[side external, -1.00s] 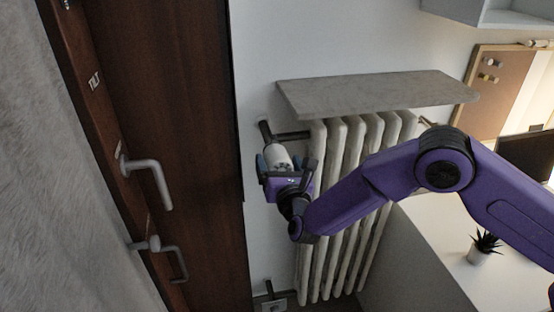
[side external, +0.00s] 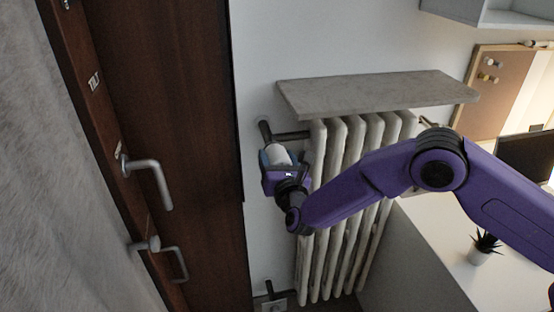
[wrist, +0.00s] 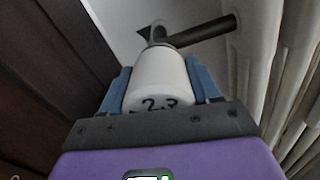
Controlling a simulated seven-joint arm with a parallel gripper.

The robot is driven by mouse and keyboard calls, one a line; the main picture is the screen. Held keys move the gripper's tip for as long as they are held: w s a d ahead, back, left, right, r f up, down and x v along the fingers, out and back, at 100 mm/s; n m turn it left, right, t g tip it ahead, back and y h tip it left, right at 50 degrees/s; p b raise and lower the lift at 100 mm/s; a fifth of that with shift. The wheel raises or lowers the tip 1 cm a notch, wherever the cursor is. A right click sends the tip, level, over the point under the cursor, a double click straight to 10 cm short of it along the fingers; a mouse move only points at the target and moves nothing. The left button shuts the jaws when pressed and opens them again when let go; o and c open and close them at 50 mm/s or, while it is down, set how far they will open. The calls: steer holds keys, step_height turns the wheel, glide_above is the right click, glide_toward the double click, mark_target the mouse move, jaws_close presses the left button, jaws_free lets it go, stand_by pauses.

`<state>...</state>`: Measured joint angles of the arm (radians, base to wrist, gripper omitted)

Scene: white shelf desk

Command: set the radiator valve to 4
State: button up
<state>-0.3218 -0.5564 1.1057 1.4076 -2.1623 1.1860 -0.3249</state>
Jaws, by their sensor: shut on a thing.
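The radiator valve's white knob (side external: 278,154) is at the top left of the radiator, on a dark pipe fitting. It also shows in the wrist view (wrist: 158,78), where the dark marks "2" and "3" can be read near its lower rim. My gripper (side external: 277,165) is shut on the knob, with one blue finger on each side of it in the wrist view (wrist: 158,90). The knob's far side and its other numbers are hidden.
The white ribbed radiator (side external: 345,200) stands just right of my gripper, under a grey stone shelf (side external: 375,92). A dark wooden door (side external: 170,110) with metal handles is at the left. A white desk (side external: 430,240) with a small potted plant (side external: 480,248) is at the right.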

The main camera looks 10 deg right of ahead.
steer(key=shift+n, duration=0.4)
steer(key=n, duration=0.3)
steer(key=shift+n, duration=0.4)
steer(key=n, duration=0.4)
steer(key=shift+n, duration=0.3)
steer(key=n, duration=0.4)
steer(key=shift+s, duration=0.1)
steer(key=shift+n, duration=2.2)
steer(key=shift+f, duration=0.1)
steer(key=o, duration=1)
steer(key=shift+o, duration=0.2)
